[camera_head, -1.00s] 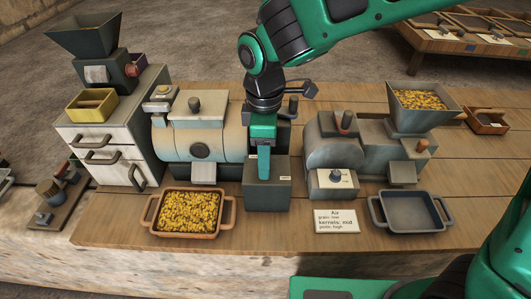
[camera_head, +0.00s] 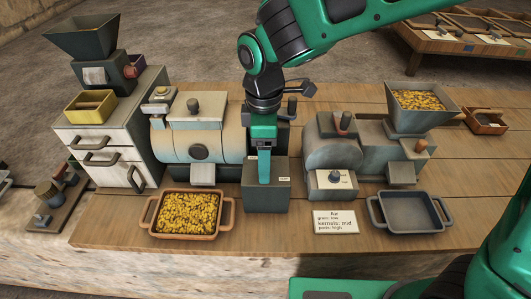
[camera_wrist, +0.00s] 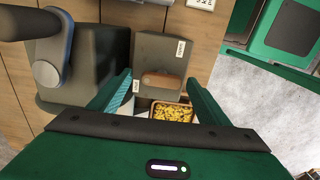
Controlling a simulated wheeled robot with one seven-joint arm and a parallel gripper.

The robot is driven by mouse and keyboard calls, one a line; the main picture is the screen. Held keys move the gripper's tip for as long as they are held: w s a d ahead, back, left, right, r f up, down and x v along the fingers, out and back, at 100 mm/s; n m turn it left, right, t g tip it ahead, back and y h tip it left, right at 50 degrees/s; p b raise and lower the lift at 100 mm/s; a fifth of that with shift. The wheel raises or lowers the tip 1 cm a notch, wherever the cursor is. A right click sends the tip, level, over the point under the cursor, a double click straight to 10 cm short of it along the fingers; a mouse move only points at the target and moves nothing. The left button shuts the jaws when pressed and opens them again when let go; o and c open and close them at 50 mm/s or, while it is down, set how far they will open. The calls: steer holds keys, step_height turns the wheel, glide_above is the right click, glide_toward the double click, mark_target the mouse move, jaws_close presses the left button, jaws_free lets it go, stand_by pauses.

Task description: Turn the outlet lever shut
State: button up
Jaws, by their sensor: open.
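The likely outlet lever is a short brown handle (camera_wrist: 162,80) on top of a grey box (camera_wrist: 150,50) that bears small white labels. My open gripper (camera_wrist: 158,77) points down over it, one finger on each side of the handle in the wrist view. I cannot tell whether the fingers touch it. In the head view my gripper (camera_head: 264,183) stands over the grey box (camera_head: 268,200) and hides the handle.
A brown tray of yellow kernels (camera_head: 188,213) stands left of the box. A machine drum (camera_head: 200,145) is behind left. An upright dark lever (camera_wrist: 50,60) rises close behind my gripper. A card (camera_head: 336,221) and an empty grey tray (camera_head: 408,213) lie to the right.

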step_height(320, 180, up, 11)
stand_by(0.5)
steer(key=shift+f, duration=0.15)
